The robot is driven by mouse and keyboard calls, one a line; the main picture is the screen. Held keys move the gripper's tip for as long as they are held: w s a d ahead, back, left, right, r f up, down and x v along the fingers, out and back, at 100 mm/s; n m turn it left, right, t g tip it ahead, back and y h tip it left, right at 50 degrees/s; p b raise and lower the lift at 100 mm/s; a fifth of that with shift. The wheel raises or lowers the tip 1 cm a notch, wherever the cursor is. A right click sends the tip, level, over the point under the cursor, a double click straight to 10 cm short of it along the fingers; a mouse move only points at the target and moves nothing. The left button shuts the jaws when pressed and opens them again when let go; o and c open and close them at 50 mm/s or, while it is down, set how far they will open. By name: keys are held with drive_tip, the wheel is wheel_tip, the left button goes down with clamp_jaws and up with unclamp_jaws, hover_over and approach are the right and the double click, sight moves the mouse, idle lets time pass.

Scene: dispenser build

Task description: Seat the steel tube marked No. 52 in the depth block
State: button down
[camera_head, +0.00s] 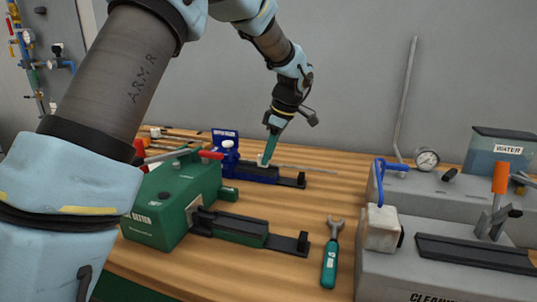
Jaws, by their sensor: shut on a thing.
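My gripper (267,157) is at the back middle of the bench, pointing down over a blue device (257,178). It is shut on a thin steel tube (310,169), which extends right, roughly level, above the device's black rail. A small white piece shows at the fingertips; I cannot read a number on it. The tube's left end is hidden by the gripper and the blue device. The blue device has an upright plate (226,136) with lettering too small to read, so I cannot tell whether it is the depth block. I cannot tell whether the tube touches it.
A green machine (165,205) with a black rail stands at front left. A teal-handled wrench (331,258) lies on the bench. A grey cleaning unit (440,280) and a gauge (427,159) stand right. Several rods (175,133) lie at back left. Bare wood shows mid-bench.

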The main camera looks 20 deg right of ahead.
drive_tip(key=shift+f+b, duration=0.55)
drive_tip(key=shift+f, duration=0.15)
idle(0.4)
drive_tip(key=shift+w+a, duration=0.2)
drive_tip(key=shift+w+a, duration=0.7)
drive_tip(key=shift+a, duration=0.1)
drive_tip(key=shift+w+a, duration=0.5)
drive_tip(key=shift+w+a, duration=0.25)
drive_tip(key=shift+w+a, duration=0.1)
drive_tip(key=shift+a, duration=0.05)
drive_tip(key=shift+c, duration=1.5)
unclamp_jaws()
drive_tip(key=shift+r, duration=0.1)
